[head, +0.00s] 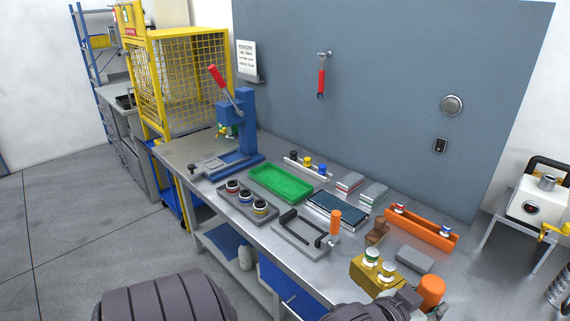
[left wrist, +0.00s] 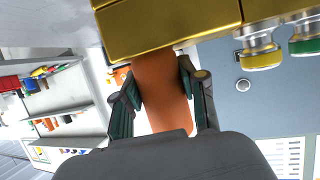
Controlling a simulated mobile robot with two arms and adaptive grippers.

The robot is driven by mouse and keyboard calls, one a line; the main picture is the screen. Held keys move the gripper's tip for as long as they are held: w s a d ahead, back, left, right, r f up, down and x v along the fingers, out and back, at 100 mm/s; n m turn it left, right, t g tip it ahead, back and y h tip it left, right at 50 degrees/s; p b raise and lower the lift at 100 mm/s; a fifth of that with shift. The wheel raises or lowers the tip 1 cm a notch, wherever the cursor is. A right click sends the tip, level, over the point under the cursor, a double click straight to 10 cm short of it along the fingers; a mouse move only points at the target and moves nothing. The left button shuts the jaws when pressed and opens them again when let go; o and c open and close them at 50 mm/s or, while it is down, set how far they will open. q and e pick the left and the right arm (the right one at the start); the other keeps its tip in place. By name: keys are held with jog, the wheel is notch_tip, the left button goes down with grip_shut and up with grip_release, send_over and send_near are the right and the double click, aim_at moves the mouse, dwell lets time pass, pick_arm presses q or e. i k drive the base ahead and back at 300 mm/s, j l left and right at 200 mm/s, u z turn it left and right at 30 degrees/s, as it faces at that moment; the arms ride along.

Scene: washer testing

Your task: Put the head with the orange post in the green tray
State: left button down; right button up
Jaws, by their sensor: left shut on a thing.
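My left gripper (left wrist: 160,92) is shut on the orange post (left wrist: 158,75), with a finger on each side. The brass head (left wrist: 165,20) fills the top of the left wrist view. I cannot tell whether the head touches the bench. The green tray (head: 300,194) lies empty farther back and left, well apart from the head. My right gripper is not in view.

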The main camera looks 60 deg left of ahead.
aim_at(280, 184)
jog(key=j+u, duration=0.15)
jog(key=j, duration=0.7)
jog(key=i+j+u, duration=0.15)
jog(key=j, duration=0.75)
jog(key=k, duration=0.05)
